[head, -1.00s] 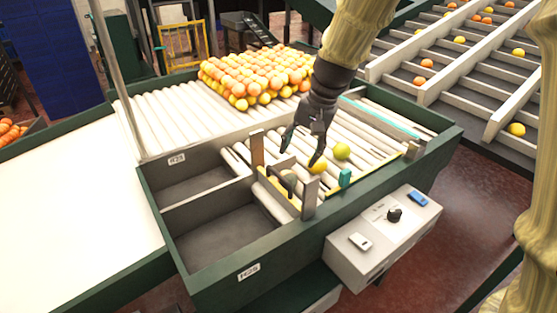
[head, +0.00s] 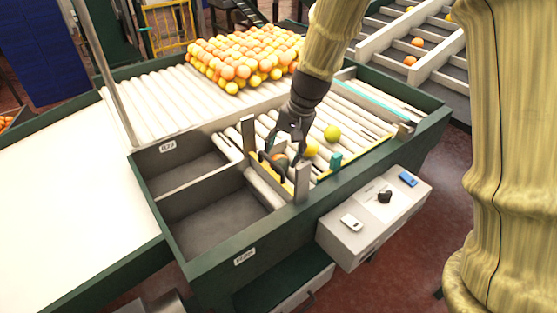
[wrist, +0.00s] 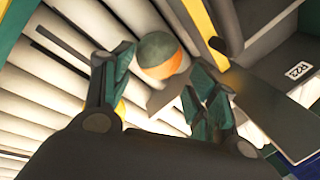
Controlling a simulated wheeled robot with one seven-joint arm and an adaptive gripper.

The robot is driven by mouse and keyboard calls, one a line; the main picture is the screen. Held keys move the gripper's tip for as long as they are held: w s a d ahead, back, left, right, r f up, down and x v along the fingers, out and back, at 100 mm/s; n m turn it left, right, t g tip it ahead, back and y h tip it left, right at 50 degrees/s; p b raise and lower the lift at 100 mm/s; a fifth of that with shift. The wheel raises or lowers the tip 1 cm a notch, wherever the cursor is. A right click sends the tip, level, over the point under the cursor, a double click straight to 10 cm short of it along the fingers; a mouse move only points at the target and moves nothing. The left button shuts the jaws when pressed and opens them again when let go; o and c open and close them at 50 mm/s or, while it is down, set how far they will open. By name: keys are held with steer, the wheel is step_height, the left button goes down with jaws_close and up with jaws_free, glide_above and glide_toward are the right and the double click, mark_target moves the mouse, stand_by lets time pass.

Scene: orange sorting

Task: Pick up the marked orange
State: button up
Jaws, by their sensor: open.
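The marked orange (wrist: 160,55) is part dark green, part bright orange in the wrist view. It rests on the white rollers, by the yellow-edged gate. In the head view it is small and partly hidden by my gripper (head: 284,155). My gripper also shows in the wrist view (wrist: 163,65). It is open, with one finger on each side of the orange's near edge. I cannot tell whether a finger touches it. A yellow fruit (head: 312,150) and a yellow-green fruit (head: 332,133) lie on the rollers to the right.
Two upright posts, one on the left (head: 248,135) and one on the right (head: 302,182), flank the gate. Two empty grey bins (head: 215,222) lie to the left. A large pile of oranges (head: 245,58) sits behind. A control box (head: 370,222) stands in front.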

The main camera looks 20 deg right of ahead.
mark_target(283, 157)
steer(key=shift+s+a+f+p, duration=0.15)
steer(key=shift+s+f+p, duration=0.2)
steer(key=shift+s, duration=0.5)
steer(key=shift+a+f, duration=0.15)
steer(key=shift+f, duration=0.25)
steer(key=shift+w+a+f, duration=0.1)
steer(key=shift+w+f, duration=0.7)
steer(key=shift+f, duration=0.05)
steer(key=shift+s+r, duration=0.25)
steer(key=shift+s, duration=0.2)
steer(key=c, duration=0.4)
steer(key=shift+w, duration=0.1)
steer(key=c, duration=0.4)
